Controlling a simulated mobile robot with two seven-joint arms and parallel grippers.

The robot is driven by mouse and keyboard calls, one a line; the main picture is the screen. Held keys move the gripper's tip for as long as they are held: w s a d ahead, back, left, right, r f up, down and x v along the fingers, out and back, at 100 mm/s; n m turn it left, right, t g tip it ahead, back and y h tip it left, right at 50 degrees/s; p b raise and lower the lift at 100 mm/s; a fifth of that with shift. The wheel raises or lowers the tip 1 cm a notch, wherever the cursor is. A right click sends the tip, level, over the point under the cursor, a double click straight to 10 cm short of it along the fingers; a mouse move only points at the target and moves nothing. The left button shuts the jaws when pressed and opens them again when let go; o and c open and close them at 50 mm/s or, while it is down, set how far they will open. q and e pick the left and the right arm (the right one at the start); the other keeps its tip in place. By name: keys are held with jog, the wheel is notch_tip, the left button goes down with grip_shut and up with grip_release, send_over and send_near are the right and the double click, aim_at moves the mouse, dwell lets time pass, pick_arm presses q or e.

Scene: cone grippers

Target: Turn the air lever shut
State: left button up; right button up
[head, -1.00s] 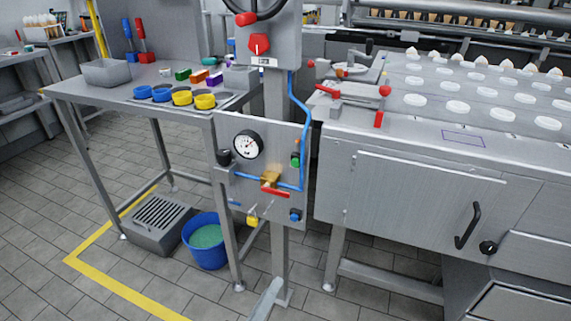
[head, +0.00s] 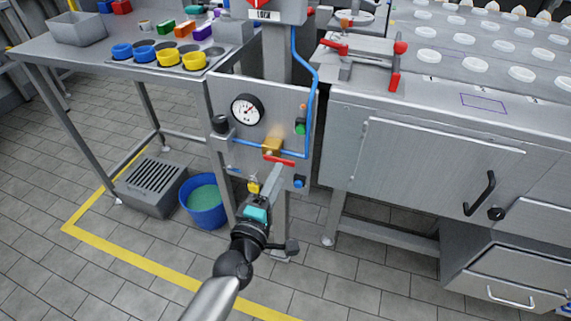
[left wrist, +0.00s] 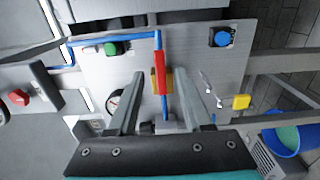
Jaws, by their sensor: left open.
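The air lever (head: 280,160) is a red handle on a brass valve (head: 271,146), set in a blue air pipe (head: 240,141) on a grey metal panel. The lever lies roughly along the pipe. My left gripper (head: 270,184) is open and empty just below and in front of the lever. In the left wrist view the red lever (left wrist: 160,72) appears between the two spread fingers (left wrist: 158,98), with the panel beyond. I cannot tell whether the fingers touch it. My right gripper is not in view.
A pressure gauge (head: 247,109), a green button (head: 300,128), a blue knob (head: 299,182) and a yellow fitting (head: 253,187) share the panel. A blue bucket (head: 203,208) stands on the floor at left. A steel cabinet (head: 430,160) stands close on the right.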

aim_at(285, 160)
pick_arm(q)
jog(key=shift+b+x, duration=0.75)
jog(key=shift+x, duration=2.35)
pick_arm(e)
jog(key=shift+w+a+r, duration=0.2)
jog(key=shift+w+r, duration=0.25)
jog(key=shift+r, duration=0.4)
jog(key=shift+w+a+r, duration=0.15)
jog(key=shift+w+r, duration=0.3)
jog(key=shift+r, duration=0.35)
pick_arm(q)
grip_shut()
